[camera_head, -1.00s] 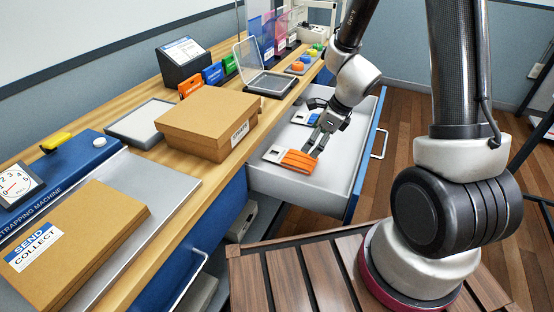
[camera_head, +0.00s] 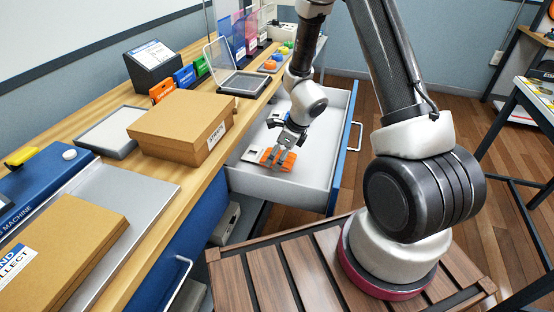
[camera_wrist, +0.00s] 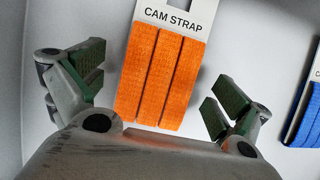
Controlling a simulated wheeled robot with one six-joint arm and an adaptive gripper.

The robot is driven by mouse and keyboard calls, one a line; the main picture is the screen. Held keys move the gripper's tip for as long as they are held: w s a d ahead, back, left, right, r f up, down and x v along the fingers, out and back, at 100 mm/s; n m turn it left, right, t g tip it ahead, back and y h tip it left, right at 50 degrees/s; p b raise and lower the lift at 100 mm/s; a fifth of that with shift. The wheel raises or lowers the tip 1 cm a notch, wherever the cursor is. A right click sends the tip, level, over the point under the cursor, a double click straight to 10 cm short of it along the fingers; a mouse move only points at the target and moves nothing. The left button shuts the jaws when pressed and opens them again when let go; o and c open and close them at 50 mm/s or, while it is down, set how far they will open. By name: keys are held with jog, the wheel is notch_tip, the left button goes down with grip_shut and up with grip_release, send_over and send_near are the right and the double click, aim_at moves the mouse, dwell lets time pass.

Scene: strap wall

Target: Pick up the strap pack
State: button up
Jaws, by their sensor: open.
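The orange strap pack (camera_wrist: 160,75) lies flat in the open drawer, with a white card reading "CAM STRAP" at its top in the wrist view. In the head view the orange pack (camera_head: 287,161) shows partly behind my gripper. My gripper (camera_wrist: 155,95) is open, with one finger on each side of the orange straps and gaps between them and the pack. In the head view my gripper (camera_head: 281,156) is over the pack. A blue strap pack (camera_wrist: 307,110) lies to the right, cut by the picture's edge.
The white drawer (camera_head: 308,192) has walls around the packs. A cardboard box (camera_head: 180,120) stands on the wooden counter to its left, and a second box (camera_head: 60,245) lies nearer on the strapping machine (camera_head: 125,205). A clear-lidded tray (camera_head: 237,82) stands further back.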

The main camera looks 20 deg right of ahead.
jog(key=shift+f, duration=0.25)
dwell(0.3)
jog(key=c, duration=1.1)
